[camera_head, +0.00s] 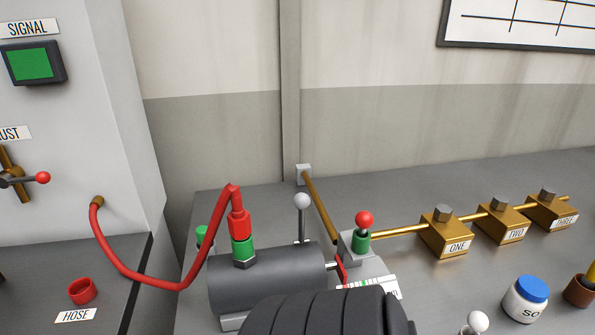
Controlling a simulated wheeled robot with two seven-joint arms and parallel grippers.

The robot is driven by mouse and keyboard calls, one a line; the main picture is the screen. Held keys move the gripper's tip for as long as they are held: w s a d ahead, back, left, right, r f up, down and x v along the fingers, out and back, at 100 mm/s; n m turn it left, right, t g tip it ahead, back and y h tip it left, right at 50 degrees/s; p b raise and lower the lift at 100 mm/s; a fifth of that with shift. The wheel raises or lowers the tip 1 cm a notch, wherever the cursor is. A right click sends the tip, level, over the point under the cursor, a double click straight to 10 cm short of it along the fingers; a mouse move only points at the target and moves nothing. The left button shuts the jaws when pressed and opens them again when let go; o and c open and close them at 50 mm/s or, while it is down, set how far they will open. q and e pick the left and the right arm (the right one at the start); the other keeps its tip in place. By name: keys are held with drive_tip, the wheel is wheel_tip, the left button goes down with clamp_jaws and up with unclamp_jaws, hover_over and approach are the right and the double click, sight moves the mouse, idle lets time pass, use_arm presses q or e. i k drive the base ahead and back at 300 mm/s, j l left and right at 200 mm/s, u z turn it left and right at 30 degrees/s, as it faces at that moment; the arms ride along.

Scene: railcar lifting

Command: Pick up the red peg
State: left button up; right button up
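I cannot make out a plain red peg for certain. The nearest match is a red ball (364,219) on a green collar (361,241), standing upright on a small grey block behind the gauge plate. A red hose (139,283) runs from the left cabinet to a red fitting (239,224), which sits upright on a green collar on the dark grey cylinder (265,278). An empty-looking red ring holder (81,291) stands behind the HOSE label. Neither gripper shows. A black ribbed shape at the bottom middle hides part of the bench.
Brass blocks ONE (444,236), TWO (502,223) and THREE (550,211) stand along a brass rod at right. A blue-lidded jar (526,300) and a brown cup (580,290) are at lower right. A grey-ball lever (302,203) rises behind the cylinder. The back right bench is mostly clear.

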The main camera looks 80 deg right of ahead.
sight(363, 219)
drive_tip(key=z, duration=3.1)
